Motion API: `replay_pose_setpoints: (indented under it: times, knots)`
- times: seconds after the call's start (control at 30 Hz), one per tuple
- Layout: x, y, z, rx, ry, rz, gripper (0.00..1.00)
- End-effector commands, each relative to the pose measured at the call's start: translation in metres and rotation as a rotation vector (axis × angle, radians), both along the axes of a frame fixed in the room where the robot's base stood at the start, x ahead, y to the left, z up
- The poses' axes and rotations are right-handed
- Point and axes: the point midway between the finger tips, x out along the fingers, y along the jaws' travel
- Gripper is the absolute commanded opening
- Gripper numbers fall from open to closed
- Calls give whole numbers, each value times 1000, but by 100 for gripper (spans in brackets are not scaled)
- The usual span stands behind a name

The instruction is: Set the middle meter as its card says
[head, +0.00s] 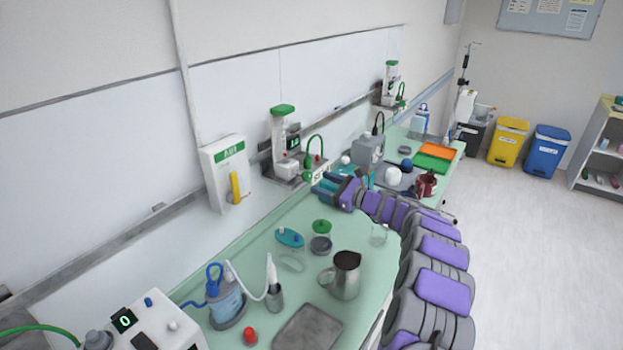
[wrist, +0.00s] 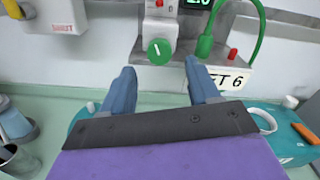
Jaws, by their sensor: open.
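The middle meter (head: 284,138) hangs on the wall rail, with a green cap, a clear tube and a small dark display with green digits. In the wrist view its round green knob (wrist: 160,52) faces me, its white mark near upright. The display (wrist: 197,3) is cut off at the top; I cannot read it surely. The white card (wrist: 228,81) below right reads "ET 6", its left edge hidden behind a finger. My gripper (wrist: 161,78) is open and empty, its two blue fingers spread below and either side of the knob, apart from it.
A green hose (wrist: 209,35) and red button (wrist: 233,54) sit right of the knob. A white wall box with a yellow lever (head: 230,172) is to the left, another meter (head: 390,84) farther along. The green counter (head: 262,243) below carries a jug (head: 343,275) and several other items.

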Motion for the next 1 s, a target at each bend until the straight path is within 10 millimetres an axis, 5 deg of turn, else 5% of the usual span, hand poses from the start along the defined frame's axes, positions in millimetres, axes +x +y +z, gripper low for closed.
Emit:
replay_pose_setpoints:
  times: [0.3, 0.5, 1.0]
  knots:
    - [-37, -59, 2, -1, -1, -6, 61]
    - [-53, -81, 1, -1, 0, -1, 61]
    - [-59, -89, 0, -1, -1, 1, 60]
